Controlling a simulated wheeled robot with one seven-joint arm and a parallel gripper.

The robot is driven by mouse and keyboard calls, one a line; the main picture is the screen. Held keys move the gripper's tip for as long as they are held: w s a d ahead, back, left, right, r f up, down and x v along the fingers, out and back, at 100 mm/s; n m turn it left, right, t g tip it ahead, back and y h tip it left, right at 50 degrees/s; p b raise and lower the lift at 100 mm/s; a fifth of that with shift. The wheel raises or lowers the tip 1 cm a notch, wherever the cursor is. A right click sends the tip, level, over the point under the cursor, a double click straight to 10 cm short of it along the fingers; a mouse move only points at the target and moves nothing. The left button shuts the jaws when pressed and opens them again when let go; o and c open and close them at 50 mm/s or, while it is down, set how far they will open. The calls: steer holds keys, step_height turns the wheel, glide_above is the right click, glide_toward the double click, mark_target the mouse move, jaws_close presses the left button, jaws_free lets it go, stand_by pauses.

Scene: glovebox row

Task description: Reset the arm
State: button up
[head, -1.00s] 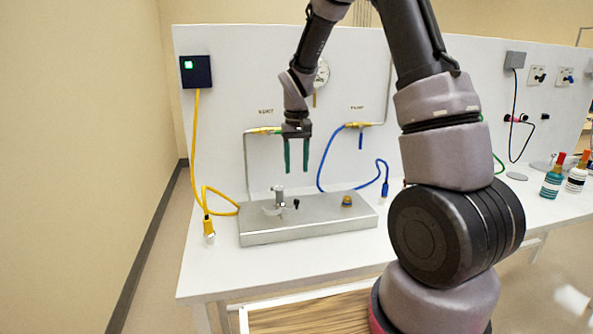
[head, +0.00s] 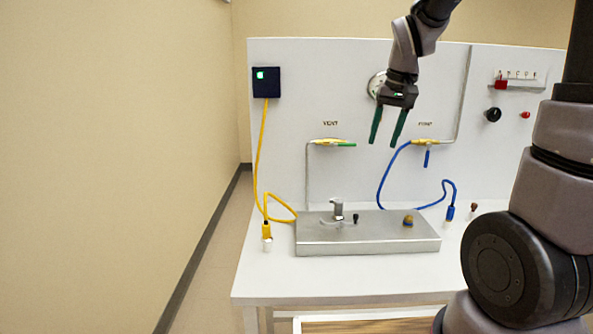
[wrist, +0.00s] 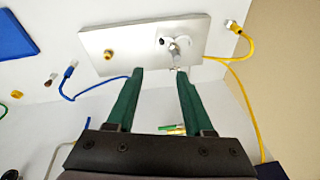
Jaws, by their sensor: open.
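My gripper (head: 388,125) is open and empty, its two green fingers apart and pointing down in front of the white panel, above the steel block. The fingers also show in the wrist view (wrist: 157,98), with a clear gap between them. The metal block (head: 368,240) lies on the white bench, with a metal fitting (head: 338,208) and a small black knob on top and a brass fitting (head: 408,220) at its right. In the wrist view, the block (wrist: 140,45) lies beyond the fingertips. The gripper touches nothing that I can see.
The white panel (head: 290,130) stands behind, with the VENT valve (head: 330,142) and another yellow valve (head: 425,142). A yellow cable (head: 261,150) runs from a dark box (head: 266,82) with a green light. A wall stands at left.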

steer(key=s+d+r+m+t, duration=0.1)
steer(key=s+r, duration=0.3)
steer(key=s, duration=0.4)
steer(key=s+d+r+m+t, duration=0.1)
steer(key=s+r+t, duration=0.2)
steer(key=s, duration=0.5)
steer(key=shift+d+r+y, duration=0.15)
steer(key=shift+r+y, duration=0.25)
steer(key=shift+r, duration=0.4)
